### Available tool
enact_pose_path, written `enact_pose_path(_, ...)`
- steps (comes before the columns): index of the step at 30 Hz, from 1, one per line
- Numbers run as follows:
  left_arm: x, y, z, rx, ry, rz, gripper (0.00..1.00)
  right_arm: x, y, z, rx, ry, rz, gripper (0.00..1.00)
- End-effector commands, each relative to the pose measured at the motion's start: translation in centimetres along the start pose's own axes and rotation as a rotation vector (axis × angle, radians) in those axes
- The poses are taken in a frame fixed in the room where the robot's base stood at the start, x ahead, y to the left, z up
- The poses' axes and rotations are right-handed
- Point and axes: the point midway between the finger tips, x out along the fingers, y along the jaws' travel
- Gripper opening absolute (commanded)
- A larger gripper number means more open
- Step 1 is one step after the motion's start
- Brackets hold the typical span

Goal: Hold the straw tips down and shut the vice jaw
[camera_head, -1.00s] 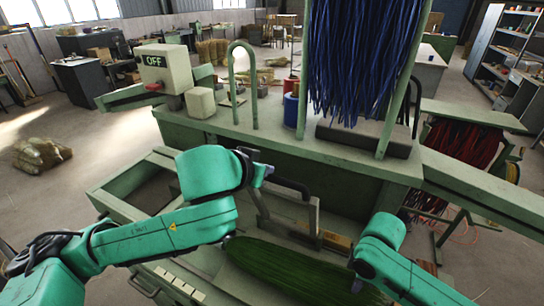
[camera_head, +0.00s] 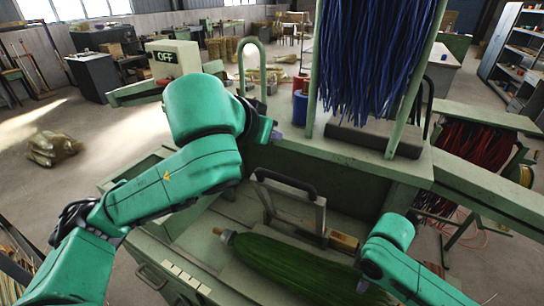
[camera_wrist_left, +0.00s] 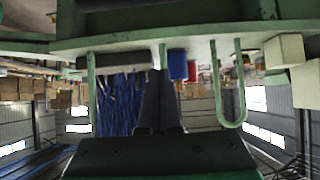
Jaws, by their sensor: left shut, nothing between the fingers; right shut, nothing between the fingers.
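A bundle of dark green straw (camera_head: 290,265) lies in the bed of the green machine. Its narrow end points left, and its right end is hidden behind my right arm. The vice jaw (camera_head: 300,214), a metal frame with a black handle, stands just behind the bundle. A yellowish block (camera_head: 343,242) sits at its right. My left gripper (camera_head: 274,134) is above and behind the jaw, near the machine's upper shelf. Its dark fingers (camera_wrist_left: 158,100) are together and empty in the left wrist view. My right gripper (camera_head: 361,286) is shut, low beside the bundle, and mostly hidden by its arm.
Blue bristles (camera_head: 370,60) hang between green posts above the shelf. A green hoop (camera_head: 253,68), a blue spool (camera_head: 300,106) and the box marked OFF (camera_head: 172,58) stand along the back. A red bristle bundle (camera_head: 470,145) is at right.

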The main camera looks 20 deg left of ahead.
Motion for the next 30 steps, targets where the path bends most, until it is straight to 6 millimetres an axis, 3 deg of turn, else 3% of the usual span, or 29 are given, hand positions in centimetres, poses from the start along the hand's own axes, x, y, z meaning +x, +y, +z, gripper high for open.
enact_pose_path(1, -0.4, 0.0, -0.6, -0.001, 0.003, 0.001, 0.04, 0.1, -0.1, 0.0, -0.001, -0.001, -0.002, 0.0)
enact_pose_path(5, -0.3, -0.1, -1.7, -0.007, 0.024, 0.01, 0.52, 0.1, -0.1, 0.0, -0.001, -0.001, -0.002, 0.0)
enact_pose_path(8, 1.0, -0.7, -3.7, -0.02, 0.109, 0.04, 0.52, 0.1, -0.1, 0.0, -0.001, -0.001, -0.002, 0.0)
enact_pose_path(13, 3.4, -3.2, -9.6, 0.023, 0.397, 0.096, 0.52, 0.1, -0.1, 0.0, 0.0, -0.001, -0.002, 0.0)
enact_pose_path(15, 3.8, -4.4, -11.7, 0.083, 0.524, 0.109, 0.52, 0.1, -0.1, 0.0, 0.0, -0.001, -0.002, 0.0)
enact_pose_path(19, 3.8, -6.0, -13.8, 0.261, 0.736, 0.136, 0.52, 0.1, -0.1, 0.0, 0.0, -0.001, -0.002, 0.0)
enact_pose_path(22, 3.7, -6.6, -13.8, 0.443, 0.863, 0.172, 0.52, 0.1, -0.1, 0.0, 0.0, -0.001, -0.002, 0.0)
enact_pose_path(25, 3.6, -6.6, -12.1, 0.652, 0.952, 0.235, 0.52, 0.1, -0.1, 0.0, 0.0, -0.001, -0.002, 0.0)
enact_pose_path(29, 3.7, -6.4, -7.3, 0.934, 1.004, 0.376, 0.52, 0.1, -0.1, 0.0, 0.0, -0.001, -0.002, 0.0)
enact_pose_path(30, 3.8, -6.4, -5.3, 1.019, 1.005, 0.433, 0.52, 0.1, -0.1, 0.0, 0.0, -0.001, -0.002, 0.0)
